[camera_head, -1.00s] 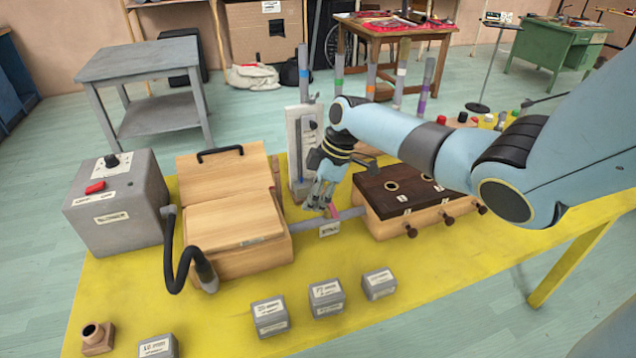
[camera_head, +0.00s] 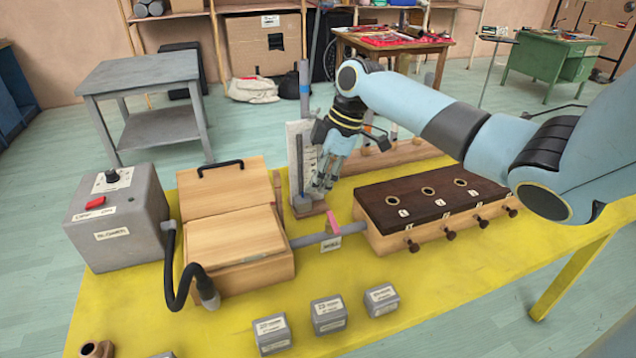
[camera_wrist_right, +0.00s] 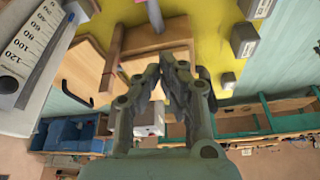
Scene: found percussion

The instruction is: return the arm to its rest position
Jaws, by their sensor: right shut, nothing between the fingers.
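My right arm comes in from the right of the head view, its light-blue links raised over the yellow table (camera_head: 130,318). My right gripper (camera_head: 326,182) points down in front of the upright white scale board (camera_head: 296,150), above the table and apart from the pink lever (camera_head: 333,222) on the grey pipe. In the right wrist view, the gripper's fingers (camera_wrist_right: 165,62) come together at the tips with nothing between them. The lower part of the scale board is partly hidden by the gripper. My left gripper is not in view.
A dark-topped wooden box (camera_head: 425,198) with knobs lies right of the gripper. A hinged wooden box (camera_head: 238,240) and a grey dial box (camera_head: 118,222) stand left. Small grey labelled blocks (camera_head: 328,315) sit in front. A wooden rail (camera_head: 395,158) lies behind.

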